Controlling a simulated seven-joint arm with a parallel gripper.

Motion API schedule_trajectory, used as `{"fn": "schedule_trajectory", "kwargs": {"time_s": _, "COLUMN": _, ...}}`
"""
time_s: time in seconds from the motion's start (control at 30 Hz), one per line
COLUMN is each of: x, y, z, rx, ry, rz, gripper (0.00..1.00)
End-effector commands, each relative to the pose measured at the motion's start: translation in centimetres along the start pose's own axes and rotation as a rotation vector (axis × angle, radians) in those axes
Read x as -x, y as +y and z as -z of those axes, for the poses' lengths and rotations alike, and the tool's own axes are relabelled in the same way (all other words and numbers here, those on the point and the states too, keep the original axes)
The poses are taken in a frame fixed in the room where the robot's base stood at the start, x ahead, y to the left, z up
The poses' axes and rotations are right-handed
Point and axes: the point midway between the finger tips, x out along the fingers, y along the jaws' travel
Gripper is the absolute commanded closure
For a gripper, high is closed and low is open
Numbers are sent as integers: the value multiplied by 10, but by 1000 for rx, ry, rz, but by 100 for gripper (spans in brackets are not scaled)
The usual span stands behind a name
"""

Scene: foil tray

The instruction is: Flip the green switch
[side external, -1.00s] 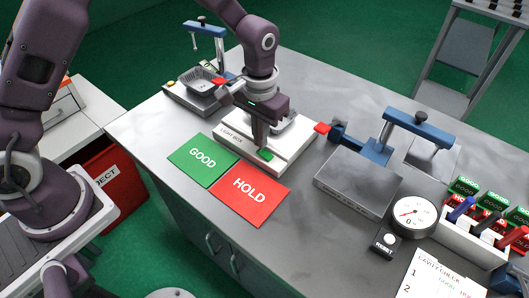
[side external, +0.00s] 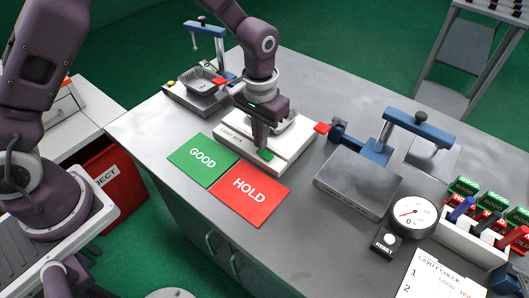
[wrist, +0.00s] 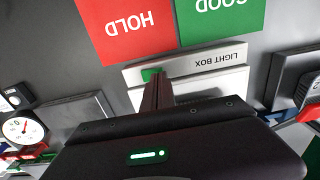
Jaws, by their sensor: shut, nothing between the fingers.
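The green switch (side external: 265,155) sits on the front edge of the white light box (side external: 225,139), near its right end. In the wrist view the switch (wrist: 149,74) shows just past my fingertips. My gripper (side external: 261,147) points down with its fingers shut and empty. The fingertips are at the switch and partly cover it. I cannot tell for certain whether they touch it. The wrist view shows the closed fingers (wrist: 155,85) over the light box (wrist: 220,60). Something greyish on top of the box is mostly hidden behind my gripper.
Green GOOD (side external: 202,160) and red HOLD (side external: 249,193) mats lie in front of the box. A clamp stand with a foil tray (side external: 203,81) is behind left. A grey block (side external: 357,183), a blue clamp (side external: 420,126) and a dial gauge (side external: 414,216) stand to the right.

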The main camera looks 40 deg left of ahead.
Motion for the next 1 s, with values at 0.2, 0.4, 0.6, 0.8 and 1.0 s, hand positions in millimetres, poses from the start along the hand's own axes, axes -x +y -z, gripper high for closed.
{"fn": "schedule_trajectory", "kwargs": {"time_s": 0.2, "x": -3, "y": 0, "z": 0, "rx": 0, "ry": -1, "rz": 0, "gripper": 100}}
{"fn": "schedule_trajectory", "kwargs": {"time_s": 0.4, "x": -6, "y": 0, "z": 0, "rx": 0, "ry": -2, "rz": 0, "gripper": 100}}
{"fn": "schedule_trajectory", "kwargs": {"time_s": 0.6, "x": -10, "y": 0, "z": 0, "rx": 0, "ry": -2, "rz": 0, "gripper": 100}}
{"fn": "schedule_trajectory", "kwargs": {"time_s": 0.8, "x": -13, "y": 0, "z": 0, "rx": 0, "ry": -1, "rz": 0, "gripper": 100}}
{"fn": "schedule_trajectory", "kwargs": {"time_s": 1.0, "x": -16, "y": 0, "z": 0, "rx": 0, "ry": -1, "rz": 0, "gripper": 100}}
